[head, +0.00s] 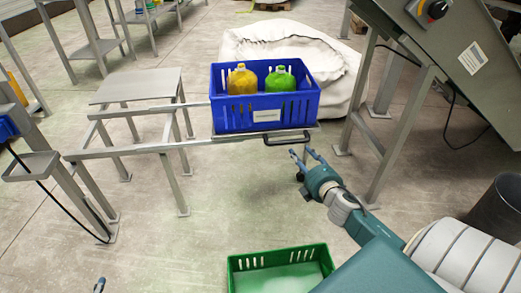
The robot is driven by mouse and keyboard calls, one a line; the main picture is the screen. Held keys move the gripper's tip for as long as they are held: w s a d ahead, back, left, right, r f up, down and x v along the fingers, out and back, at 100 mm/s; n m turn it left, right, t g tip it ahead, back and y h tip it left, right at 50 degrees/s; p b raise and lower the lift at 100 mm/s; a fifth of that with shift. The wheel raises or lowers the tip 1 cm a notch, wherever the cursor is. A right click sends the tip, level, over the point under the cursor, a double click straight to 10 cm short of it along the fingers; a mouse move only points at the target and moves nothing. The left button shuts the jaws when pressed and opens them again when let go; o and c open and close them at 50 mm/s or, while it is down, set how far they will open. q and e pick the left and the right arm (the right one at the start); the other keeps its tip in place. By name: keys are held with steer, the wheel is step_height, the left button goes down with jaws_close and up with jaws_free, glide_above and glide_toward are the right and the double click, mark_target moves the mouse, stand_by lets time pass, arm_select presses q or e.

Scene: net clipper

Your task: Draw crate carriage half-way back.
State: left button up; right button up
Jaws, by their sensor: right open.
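The blue crate (228,116) sits on the crate carriage (232,137), a flat grey metal plate at the right end of two long metal rails (140,150). A yellow jug (242,81) and a green jug (280,81) stand in the crate. A dark bar handle (288,141) sticks out at the carriage's front right. My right gripper (303,157) is open and empty, just below and right of the handle. I cannot tell whether it touches the handle. Only a small tip of my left gripper (100,285) shows at the bottom left edge; its opening cannot be judged.
A green crate (240,265) stands on the floor at the bottom. A large white sack (345,70) lies behind the blue crate. A sloped grey machine (450,60) on legs stands at the right. A grey side table (140,85) is at the left. Floor between is clear.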

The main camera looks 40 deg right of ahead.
mark_target(289, 142)
steer(key=shift+t, duration=0.3)
steer(key=x, duration=0.2)
steer(key=b+x, duration=0.1)
steer(key=x, duration=0.3)
steer(key=shift+w+a+r+b, duration=0.2)
steer(key=shift+r+b, duration=0.1)
steer(key=shift+r, duration=0.05)
steer(key=b+x, duration=0.1)
steer(key=x, duration=0.3)
steer(key=shift+w+f, duration=0.1)
steer(key=shift+w, duration=0.05)
steer(key=shift+w+d, duration=0.1)
steer(key=shift+w, duration=0.2)
arm_select(q)
steer(key=w+d+r+t+h, duration=0.1)
steer(key=r+t, duration=0.3)
steer(key=r, duration=0.4)
steer(key=w+d+r+t+h, duration=0.1)
steer(key=w+d+r+t, duration=0.1)
steer(key=r, duration=0.7)
steer(key=shift+w+t+h, duration=0.3)
steer(key=shift+w+t, duration=0.4)
steer(key=shift+t, duration=0.5)
arm_select(e)
jaws_close()
